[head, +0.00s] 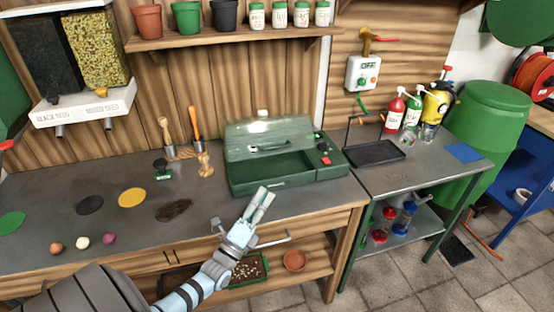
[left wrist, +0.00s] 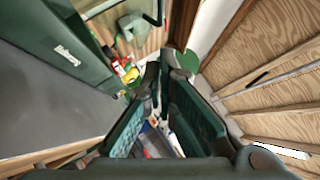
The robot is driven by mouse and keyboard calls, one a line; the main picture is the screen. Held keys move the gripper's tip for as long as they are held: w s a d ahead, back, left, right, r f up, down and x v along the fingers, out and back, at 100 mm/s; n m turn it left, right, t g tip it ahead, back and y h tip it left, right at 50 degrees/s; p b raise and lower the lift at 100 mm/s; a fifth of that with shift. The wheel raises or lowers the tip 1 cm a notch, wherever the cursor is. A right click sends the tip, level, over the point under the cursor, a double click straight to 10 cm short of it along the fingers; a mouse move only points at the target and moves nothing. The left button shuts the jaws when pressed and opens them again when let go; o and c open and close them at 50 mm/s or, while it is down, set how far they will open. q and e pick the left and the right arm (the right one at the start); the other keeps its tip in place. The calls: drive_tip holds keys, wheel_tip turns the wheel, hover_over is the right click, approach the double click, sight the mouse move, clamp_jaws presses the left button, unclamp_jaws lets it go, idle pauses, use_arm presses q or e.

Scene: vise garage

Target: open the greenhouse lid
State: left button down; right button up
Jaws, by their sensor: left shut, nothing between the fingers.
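The greenhouse (head: 286,184) is a dark green box on the workbench with a clear, pale green lid (head: 268,132). The lid shows over the rear part of the box and seems tilted up, with the box's inside visible below it. A dark handle (head: 275,147) lies across the lid. A panel with a red button is at the box's right. My left gripper (head: 266,193) is shut and empty, in front of the box and apart from it. In the left wrist view, its fingers (left wrist: 157,85) are together, and the green box (left wrist: 62,30) fills the upper left. My right gripper is out of view.
The bench (head: 110,235) has small balls, coloured discs and hand tools at the left. A black tray (head: 374,153) and bottles (head: 394,115) stand on the side table at the right. A shelf with pots (head: 187,17) hangs above. Bench space before the greenhouse is clear.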

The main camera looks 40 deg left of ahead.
use_arm(q)
drive_tip(key=a+r+b+x, duration=0.1)
drive_tip(key=a+x, duration=0.1)
drive_tip(key=x, duration=0.9)
drive_tip(key=shift+r, duration=0.15)
drive_tip(key=shift+w+a, duration=0.1)
drive_tip(key=shift+a, duration=0.05)
